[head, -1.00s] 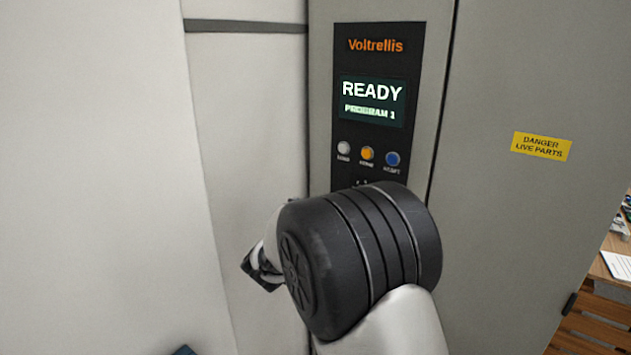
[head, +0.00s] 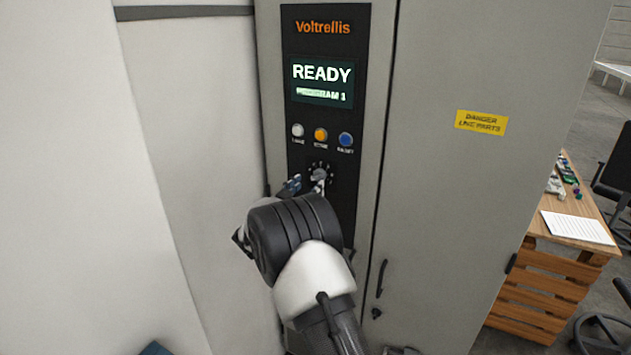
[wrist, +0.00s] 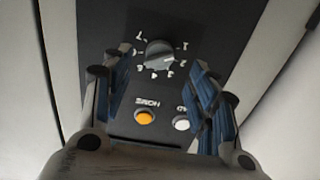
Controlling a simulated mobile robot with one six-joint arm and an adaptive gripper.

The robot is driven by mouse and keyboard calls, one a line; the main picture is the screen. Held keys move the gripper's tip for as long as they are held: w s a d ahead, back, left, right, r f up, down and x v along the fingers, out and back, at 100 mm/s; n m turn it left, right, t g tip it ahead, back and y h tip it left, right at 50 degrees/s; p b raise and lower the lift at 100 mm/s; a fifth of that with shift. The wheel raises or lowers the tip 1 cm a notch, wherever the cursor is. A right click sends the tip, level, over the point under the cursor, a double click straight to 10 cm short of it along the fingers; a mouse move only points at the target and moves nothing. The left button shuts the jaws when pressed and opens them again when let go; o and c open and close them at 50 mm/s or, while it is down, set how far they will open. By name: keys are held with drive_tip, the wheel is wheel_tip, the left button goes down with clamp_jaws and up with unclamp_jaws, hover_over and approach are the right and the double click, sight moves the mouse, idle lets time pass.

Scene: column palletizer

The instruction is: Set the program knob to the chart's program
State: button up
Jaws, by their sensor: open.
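The program knob (head: 319,172) is a dark dial ringed by white numbers on the black control panel, below a row of three buttons. In the wrist view the knob (wrist: 160,55) appears upside down between my fingers, with its pale pointer mark toward the 2 or 1 side; I cannot tell exactly. The display (head: 322,83) reads READY, PROGRAM 1. My gripper (head: 306,183) is open in front of the panel. In the wrist view its blue-padded fingers (wrist: 162,70) stand either side of the knob, apparently apart from it. No chart is readable.
The white, orange (head: 321,135) and blue buttons sit just above the knob. A grey cabinet door with a yellow danger label (head: 481,122) is at right. Beyond it, a wooden desk holds a white sheet (head: 578,227), too small to read. A pale wall panel (head: 190,150) stands at left.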

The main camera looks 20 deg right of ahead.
sight(316, 179)
drive_tip(key=x, duration=0.5)
drive_tip(key=shift+w+d, duration=0.25)
drive_tip(key=shift+d, duration=0.05)
drive_tip(key=shift+c, duration=0.4)
drive_tip(key=c, duration=1)
drive_tip(key=shift+b, duration=0.3)
